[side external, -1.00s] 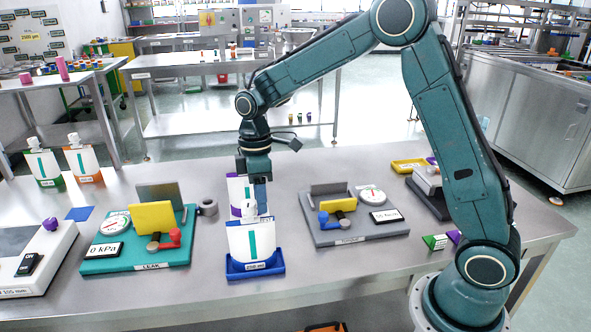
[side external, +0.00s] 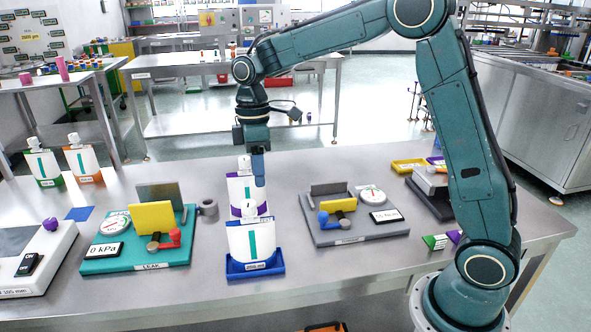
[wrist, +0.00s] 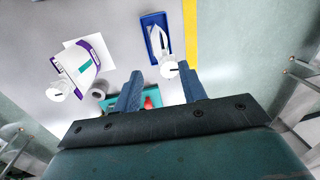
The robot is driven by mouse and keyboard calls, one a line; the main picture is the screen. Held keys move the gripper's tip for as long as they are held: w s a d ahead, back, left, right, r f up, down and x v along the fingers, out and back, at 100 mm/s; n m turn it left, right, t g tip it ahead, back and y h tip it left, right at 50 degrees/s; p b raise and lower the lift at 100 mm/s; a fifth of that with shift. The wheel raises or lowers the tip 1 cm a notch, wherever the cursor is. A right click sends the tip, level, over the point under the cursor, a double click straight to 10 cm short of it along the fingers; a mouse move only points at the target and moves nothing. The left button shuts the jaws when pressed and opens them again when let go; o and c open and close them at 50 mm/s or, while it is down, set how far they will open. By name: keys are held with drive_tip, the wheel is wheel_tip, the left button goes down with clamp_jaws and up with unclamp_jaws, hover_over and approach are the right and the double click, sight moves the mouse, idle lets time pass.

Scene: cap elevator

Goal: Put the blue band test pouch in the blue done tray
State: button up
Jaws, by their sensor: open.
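A white pouch with a teal stripe and white cap (side external: 254,241) stands in the blue tray (side external: 236,272). Its lower edge is hard to tell from the tray, so its band colour is unclear. The wrist view also shows this pouch (wrist: 161,45) in the blue tray (wrist: 147,24). A purple-banded pouch (side external: 241,186) stands just behind it. My gripper (side external: 257,170) is above and behind the tray pouch, overlapping the purple pouch in the picture. In the wrist view my gripper (wrist: 160,86) has its fingers apart with nothing held between them.
A teal leak-test fixture (side external: 138,252) with a yellow plate stands left, and a grey fixture (side external: 350,232) stands right. A grey ring (side external: 208,208) lies near the teal one. Green and orange pouches (side external: 82,160) stand at the back left.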

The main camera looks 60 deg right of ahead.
drive_tip(key=s+r+m+t, duration=0.35)
drive_tip(key=s+r, duration=0.55)
drive_tip(key=s, duration=0.4)
drive_tip(key=s+f+m+t, duration=0.1)
drive_tip(key=s+m, duration=0.2)
drive_tip(key=s, duration=0.3)
drive_tip(key=s+d+m+t+h, duration=0.1)
drive_tip(key=s+m+t, duration=0.1)
drive_tip(key=s, duration=0.5)
drive_tip(key=shift+s+d+f+m, duration=0.2)
drive_tip(key=shift+d+f+m, duration=0.05)
drive_tip(key=shift+f+m, duration=0.2)
